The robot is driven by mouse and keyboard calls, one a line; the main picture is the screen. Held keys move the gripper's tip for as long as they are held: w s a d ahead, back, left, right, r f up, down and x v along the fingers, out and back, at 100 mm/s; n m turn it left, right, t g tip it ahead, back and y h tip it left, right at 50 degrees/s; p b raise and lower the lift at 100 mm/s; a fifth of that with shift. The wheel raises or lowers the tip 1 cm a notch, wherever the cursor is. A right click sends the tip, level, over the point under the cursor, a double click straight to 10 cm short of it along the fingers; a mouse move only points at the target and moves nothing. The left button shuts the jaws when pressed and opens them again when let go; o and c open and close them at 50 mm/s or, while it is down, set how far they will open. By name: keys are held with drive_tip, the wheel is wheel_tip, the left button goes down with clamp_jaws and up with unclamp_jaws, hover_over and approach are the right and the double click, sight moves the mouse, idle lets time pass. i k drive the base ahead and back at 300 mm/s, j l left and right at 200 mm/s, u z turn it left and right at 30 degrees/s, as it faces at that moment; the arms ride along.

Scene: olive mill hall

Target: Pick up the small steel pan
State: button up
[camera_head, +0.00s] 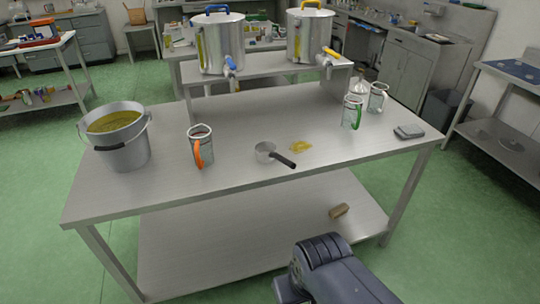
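The small steel pan (264,151) sits upright on the steel table (235,178), a little right of its middle and near the front edge. Its dark handle (284,161) points to the lower right, toward the front edge. A dark blue-grey part of my arm shows at the bottom of the view, in front of the table and below the pan. My gripper cannot be made out in this view, so its opening is hidden.
A yellow oil puddle (300,147) lies just right of the pan. A jug with an orange handle (200,146) stands to its left, beyond it a bucket (123,148). A green-handled jug (352,112), another jug (377,98) and a grey cloth (409,132) are at right. Two steel tanks stand behind.

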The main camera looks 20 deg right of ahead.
sight(266, 151)
drive_tip(key=i+l+u, duration=0.3)
drive_tip(key=i+l, duration=0.15)
drive_tip(key=l, duration=0.2)
drive_tip(key=i+l+u, duration=0.15)
drive_tip(key=l, duration=0.25)
drive_tip(key=i+l+u, duration=0.15)
drive_tip(key=l, duration=0.2)
drive_tip(key=i, duration=0.05)
